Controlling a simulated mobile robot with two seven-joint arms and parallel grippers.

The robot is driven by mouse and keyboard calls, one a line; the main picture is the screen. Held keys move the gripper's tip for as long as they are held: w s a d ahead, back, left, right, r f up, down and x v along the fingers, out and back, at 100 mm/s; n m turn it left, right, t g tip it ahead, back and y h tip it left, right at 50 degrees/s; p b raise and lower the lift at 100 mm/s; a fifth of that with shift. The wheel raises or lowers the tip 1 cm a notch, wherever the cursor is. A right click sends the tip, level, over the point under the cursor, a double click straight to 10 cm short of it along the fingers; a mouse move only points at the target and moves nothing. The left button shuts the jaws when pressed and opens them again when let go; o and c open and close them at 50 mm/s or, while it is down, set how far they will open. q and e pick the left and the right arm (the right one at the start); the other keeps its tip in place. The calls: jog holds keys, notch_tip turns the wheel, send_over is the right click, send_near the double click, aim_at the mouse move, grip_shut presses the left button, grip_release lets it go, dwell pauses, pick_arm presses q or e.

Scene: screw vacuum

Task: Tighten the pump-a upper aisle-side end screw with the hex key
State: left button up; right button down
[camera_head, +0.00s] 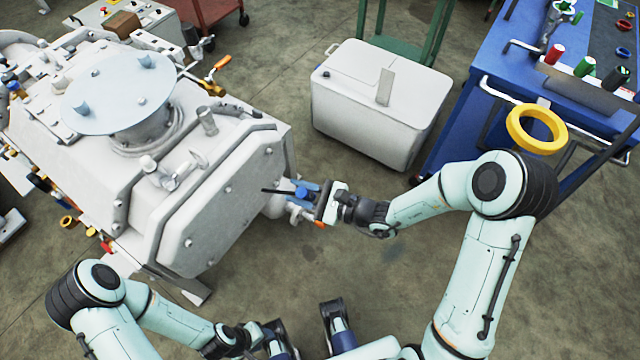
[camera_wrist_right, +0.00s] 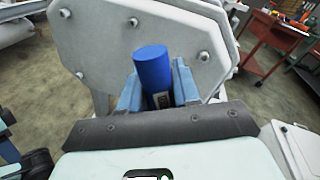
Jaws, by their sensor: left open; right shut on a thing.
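The pump (camera_head: 120,150) stands at the left with a pale, many-sided end plate (camera_head: 225,215) facing my arms. My right gripper (camera_head: 308,193) is shut on the blue handle of the hex key (camera_wrist_right: 153,70). The dark key shaft (camera_head: 273,190) points left at the plate's right part. Whether its tip touches a screw cannot be told; the handle hides it in the wrist view. My left gripper (camera_head: 307,337) is open and empty, low in the picture.
A white lidded box (camera_head: 365,115) stands on the floor behind my right gripper. A blue tool cart (camera_head: 500,95) with a yellow ring (camera_head: 537,128) is at the right. Red (camera_wrist_right: 272,33) and green carts stand farther back. The floor between the pump and my right arm is clear.

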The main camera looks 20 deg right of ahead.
pick_arm(q)
notch_tip(320, 180, down, 2)
jog(key=shift+f+b, duration=0.25)
jog(key=shift+b, duration=0.7)
pick_arm(e)
jog(key=w+d+f+m+t+h, duration=0.2)
jog(key=w+d+m+t+h, duration=0.1)
jog(key=d+m+t+h, duration=0.1)
jog(key=shift+d+m+t, duration=0.3)
jog(key=shift+d+t, duration=0.4)
jog(key=shift+d, duration=0.4)
pick_arm(q)
jog(key=shift+r, duration=0.1)
jog(key=shift+s+r+p, duration=0.15)
jog(key=shift+p, duration=0.2)
pick_arm(e)
jog(key=shift+s+a+x, duration=0.1)
jog(key=shift+a+x, duration=0.05)
jog(key=shift+x, duration=0.75)
jog(key=shift+s+a+x, duration=0.1)
jog(key=shift+a+x, duration=0.1)
jog(key=shift+x, duration=0.7)
jog(key=shift+s+a+x, duration=0.1)
jog(key=shift+a+x, duration=0.05)
jog(key=shift+x, duration=0.7)
jog(key=shift+w+f, duration=0.1)
jog(key=shift+f, duration=0.05)
pick_arm(q)
jog(key=shift+r+p, duration=0.3)
